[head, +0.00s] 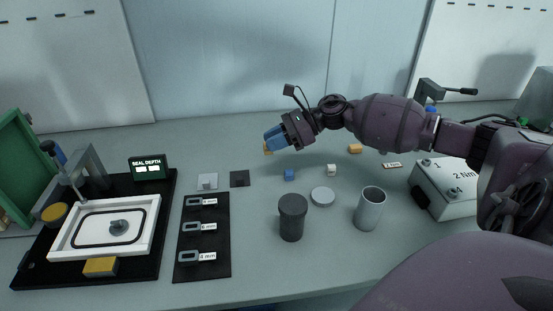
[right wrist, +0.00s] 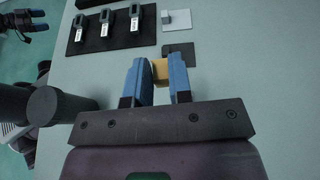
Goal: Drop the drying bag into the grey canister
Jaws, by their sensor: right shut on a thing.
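My right gripper (head: 268,146) is shut on a small yellow-orange piece (head: 267,151) and holds it in the air above the table. In the right wrist view the piece (right wrist: 160,70) sits between the blue fingers (right wrist: 160,78). I cannot tell for sure whether it is the drying bag. The grey canister (head: 369,211) stands upright and open at the top, to the right and nearer than the gripper. Its inside bottom is hidden. My left gripper (right wrist: 37,20) shows only at the top left corner of the right wrist view, and its jaws are unclear.
A dark canister (head: 292,220) and a flat grey disc (head: 322,197) are left of the grey canister. Small blue (head: 289,175), white (head: 332,170) and orange (head: 355,149) pieces lie behind. A black gauge board (head: 206,265) and tray fixture (head: 150,247) fill the left. A labelled box (head: 446,188) is right.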

